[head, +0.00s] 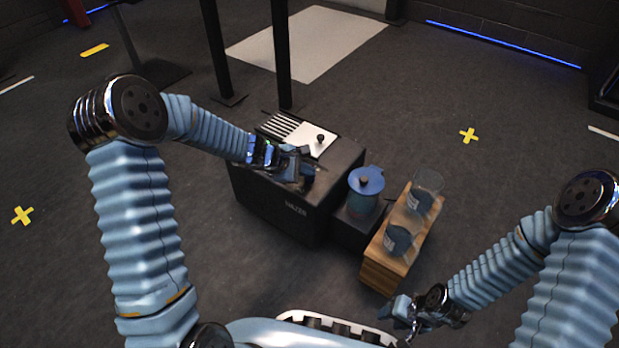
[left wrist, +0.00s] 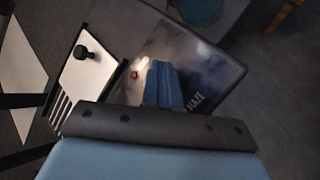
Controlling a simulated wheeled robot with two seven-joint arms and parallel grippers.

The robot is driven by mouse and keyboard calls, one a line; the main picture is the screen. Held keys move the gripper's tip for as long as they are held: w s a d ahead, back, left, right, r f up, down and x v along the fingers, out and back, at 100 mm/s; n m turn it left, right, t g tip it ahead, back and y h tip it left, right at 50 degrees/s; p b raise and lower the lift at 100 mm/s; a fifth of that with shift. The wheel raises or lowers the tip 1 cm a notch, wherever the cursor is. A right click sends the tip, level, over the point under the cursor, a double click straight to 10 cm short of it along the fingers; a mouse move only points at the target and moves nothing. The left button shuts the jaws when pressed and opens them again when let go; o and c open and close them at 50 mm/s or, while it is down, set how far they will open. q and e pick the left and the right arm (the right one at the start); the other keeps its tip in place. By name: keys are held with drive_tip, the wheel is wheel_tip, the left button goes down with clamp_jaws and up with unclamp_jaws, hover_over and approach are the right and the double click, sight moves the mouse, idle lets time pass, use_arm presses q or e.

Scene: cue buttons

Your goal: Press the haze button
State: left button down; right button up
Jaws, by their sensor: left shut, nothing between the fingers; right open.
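The haze machine (head: 285,208) is a dark box with lettering on its front; it also shows in the left wrist view (left wrist: 215,75). A small red button (left wrist: 134,74) shows on its top in the left wrist view, just left of my fingers, with a bright glint beside it. In the head view I cannot make the button out; my left gripper covers that area. My left gripper (head: 314,170) is shut and empty over the box top; its blue fingers show in the left wrist view (left wrist: 162,85). I cannot tell whether they touch. My right gripper (head: 402,312) is open at lower right.
A white panel (head: 306,138) with a black knob (head: 320,139) and slots lies on the box's far side. Right of the box stand a blue lidded pot (head: 366,190) and a wooden block (head: 383,272) with two glass jars. Black posts (head: 281,60) rise behind.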

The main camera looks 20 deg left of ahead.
sight(307, 179)
use_arm(q)
drive_tip(key=shift+f+b, duration=0.45)
drive_tip(key=shift+b, duration=0.1)
idle(0.4)
idle(0.4)
drive_tip(key=shift+r+p, duration=0.7)
drive_tip(key=shift+r, duration=0.2)
drive_tip(key=shift+r, duration=0.1)
wheel_tip(307, 179, up, 5)
drive_tip(key=p, duration=0.4)
idle(0.4)
